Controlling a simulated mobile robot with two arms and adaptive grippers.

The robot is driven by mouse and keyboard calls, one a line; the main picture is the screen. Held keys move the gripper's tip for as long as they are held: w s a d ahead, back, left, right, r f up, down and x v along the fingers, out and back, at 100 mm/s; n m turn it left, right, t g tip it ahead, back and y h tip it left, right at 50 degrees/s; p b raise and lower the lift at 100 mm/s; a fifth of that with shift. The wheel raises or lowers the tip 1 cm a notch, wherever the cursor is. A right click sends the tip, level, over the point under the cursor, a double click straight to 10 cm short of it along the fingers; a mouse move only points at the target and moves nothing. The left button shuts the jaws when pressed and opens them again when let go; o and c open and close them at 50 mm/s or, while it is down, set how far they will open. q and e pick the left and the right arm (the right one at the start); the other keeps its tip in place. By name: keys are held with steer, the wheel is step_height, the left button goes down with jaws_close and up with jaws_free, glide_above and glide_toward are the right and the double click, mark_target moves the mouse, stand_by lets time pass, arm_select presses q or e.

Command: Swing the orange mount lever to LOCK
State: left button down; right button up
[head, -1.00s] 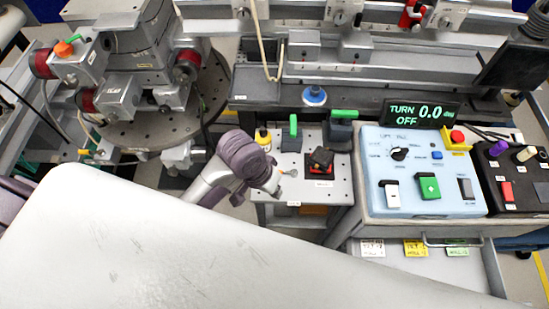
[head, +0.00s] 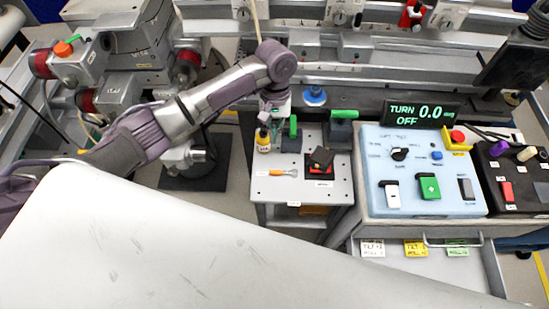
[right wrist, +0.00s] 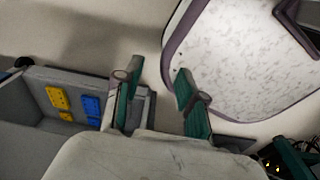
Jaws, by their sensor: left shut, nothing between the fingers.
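An orange knob (head: 62,48) with a green tab sits on the grey stage unit at the upper left in the head view. I cannot tell if it is the mount lever, and no LOCK mark is legible. My left gripper (head: 266,118) is shut and empty, pointing down above the back left of the small grey side table, far to the right of the knob. In the right wrist view my right gripper (right wrist: 158,72) is open, its two green-padded fingers apart with nothing between them.
A blue control panel (head: 415,150) stands to the right. In the right wrist view a grey tray (right wrist: 80,75) holds yellow and blue pieces.

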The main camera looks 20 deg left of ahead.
mark_target(284, 173)
arm_select(q)
steer(key=x, duration=1)
steer(key=shift+p, duration=0.35)
